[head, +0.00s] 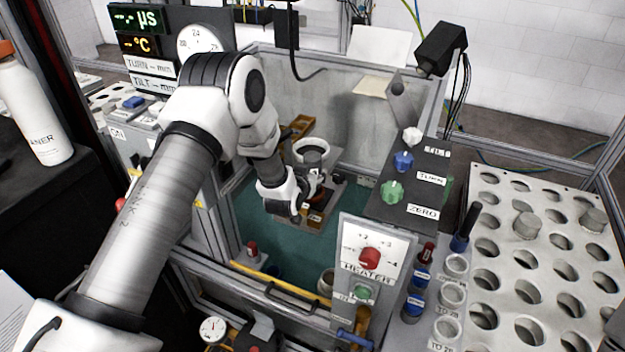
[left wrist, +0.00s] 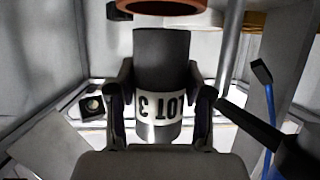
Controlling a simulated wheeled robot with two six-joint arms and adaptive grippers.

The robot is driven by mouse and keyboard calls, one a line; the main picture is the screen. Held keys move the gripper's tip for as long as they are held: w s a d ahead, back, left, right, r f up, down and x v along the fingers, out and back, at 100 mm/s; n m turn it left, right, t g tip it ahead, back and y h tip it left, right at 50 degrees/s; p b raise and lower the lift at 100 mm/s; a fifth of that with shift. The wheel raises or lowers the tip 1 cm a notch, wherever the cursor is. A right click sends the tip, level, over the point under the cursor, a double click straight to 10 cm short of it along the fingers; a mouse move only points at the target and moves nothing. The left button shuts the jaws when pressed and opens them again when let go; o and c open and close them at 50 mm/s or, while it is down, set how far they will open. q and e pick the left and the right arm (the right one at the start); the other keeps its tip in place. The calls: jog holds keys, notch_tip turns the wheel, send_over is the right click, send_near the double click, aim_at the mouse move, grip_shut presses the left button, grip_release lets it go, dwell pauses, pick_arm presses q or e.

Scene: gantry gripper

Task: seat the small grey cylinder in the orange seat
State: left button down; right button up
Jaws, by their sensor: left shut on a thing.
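A small dark grey cylinder (left wrist: 161,58) with a white label reading "LOT 3", upside down in the picture, stands between the fingers of my left gripper (left wrist: 160,105) in the left wrist view. The gripper is shut on it. An orange ring (left wrist: 165,6), which looks like the orange seat, is cut by the top edge there, just past the cylinder's far end. The cylinder looks apart from it, though the gap is hard to judge. In the head view my left gripper (head: 314,186) is inside the enclosure, above the green floor. My right gripper is not in view.
A heater panel (head: 373,255) with a red knob stands in front of the enclosure. A dark control box (head: 410,190) and a perforated rack (head: 545,255) lie to the right. A yellow bar (head: 275,282) crosses the front edge. Green floor (head: 290,255) is partly clear.

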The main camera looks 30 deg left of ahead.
pick_arm(q)
notch_tip(320, 180, down, 3)
jog(key=shift+s+p, duration=0.15)
jog(key=shift+p, duration=0.2)
jog(key=shift+f, duration=0.3)
jog(key=shift+c, duration=2.4)
grip_release()
jog(key=shift+f, duration=0.1)
